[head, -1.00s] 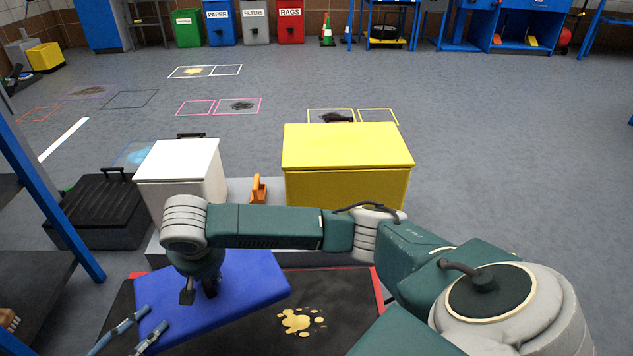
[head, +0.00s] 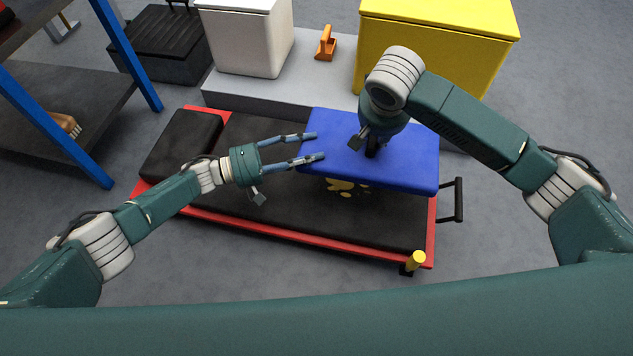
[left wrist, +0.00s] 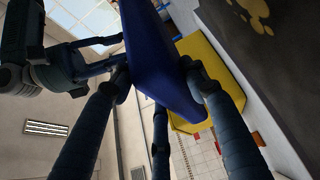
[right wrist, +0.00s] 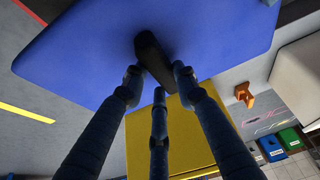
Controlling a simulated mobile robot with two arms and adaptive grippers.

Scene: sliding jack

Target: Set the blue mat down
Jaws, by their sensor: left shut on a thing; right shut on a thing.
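The blue mat (head: 410,170) is a flat slab above the right part of a long black bed with a red frame (head: 290,240). A yellow stain (head: 345,187) on the bed shows partly under the mat's front edge. My left gripper (head: 318,147) is shut on the mat's left edge; the left wrist view shows the mat (left wrist: 160,65) between its fingers. My right gripper (head: 371,145) is over the mat's top, shut on a dark grip (right wrist: 152,55) on the mat (right wrist: 90,50). I cannot tell how large the gap under the mat is.
A grey platform behind the bed carries a white box (head: 245,40), an orange-handled item (head: 326,43) and a yellow box (head: 440,35). A blue-posted shelf (head: 60,125) stands at left. A black handle (head: 457,200) and yellow post (head: 415,260) are at the bed's right end.

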